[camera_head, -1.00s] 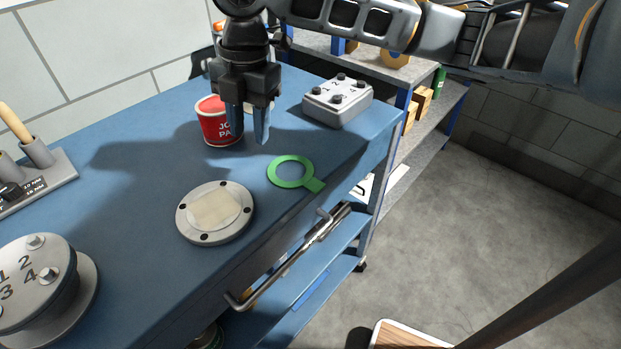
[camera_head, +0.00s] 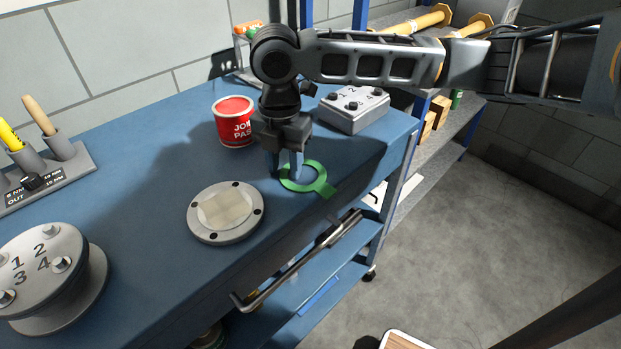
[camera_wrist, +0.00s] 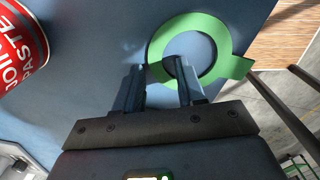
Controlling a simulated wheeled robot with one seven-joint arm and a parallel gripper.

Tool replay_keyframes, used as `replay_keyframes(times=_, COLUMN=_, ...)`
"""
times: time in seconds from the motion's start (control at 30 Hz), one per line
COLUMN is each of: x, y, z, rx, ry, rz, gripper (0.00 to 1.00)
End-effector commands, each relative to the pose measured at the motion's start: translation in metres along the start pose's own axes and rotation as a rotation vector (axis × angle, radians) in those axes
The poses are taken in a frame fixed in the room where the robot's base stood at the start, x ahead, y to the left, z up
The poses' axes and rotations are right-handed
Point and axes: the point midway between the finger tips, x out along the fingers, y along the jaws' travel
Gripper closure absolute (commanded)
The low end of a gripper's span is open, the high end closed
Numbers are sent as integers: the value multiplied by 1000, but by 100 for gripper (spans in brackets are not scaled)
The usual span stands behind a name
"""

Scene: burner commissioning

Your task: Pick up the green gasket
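The green gasket (camera_head: 318,184) is a flat ring with a tab, lying on the blue bench top (camera_head: 150,150) near its right edge. My gripper (camera_head: 287,172) points down over the gasket's left side. In the wrist view my gripper (camera_wrist: 158,75) has its two fingers apart with nothing between the tips but bench and the ring's near left rim. One finger overlaps the ring's opening, the other is outside it. I cannot tell whether the fingertips touch the bench.
A red paste can (camera_head: 234,122) stands left of my gripper. A grey bolt box (camera_head: 353,108) is behind it. A round flange with a pale square (camera_head: 225,212) lies front left. A numbered flange (camera_head: 45,260) and a tool holder (camera_head: 50,172) are farther left.

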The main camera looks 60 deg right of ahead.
Motion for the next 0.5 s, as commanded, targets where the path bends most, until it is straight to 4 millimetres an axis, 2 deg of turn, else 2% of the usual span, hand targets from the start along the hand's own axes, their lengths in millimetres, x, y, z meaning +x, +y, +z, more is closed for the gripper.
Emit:
replay_keyframes(times=0.37, x=1, y=0, z=0, rx=0, ry=1, rz=0, gripper=60)
replay_keyframes(times=0.5, x=1, y=0, z=0, rx=0, ry=0, rz=0, gripper=72)
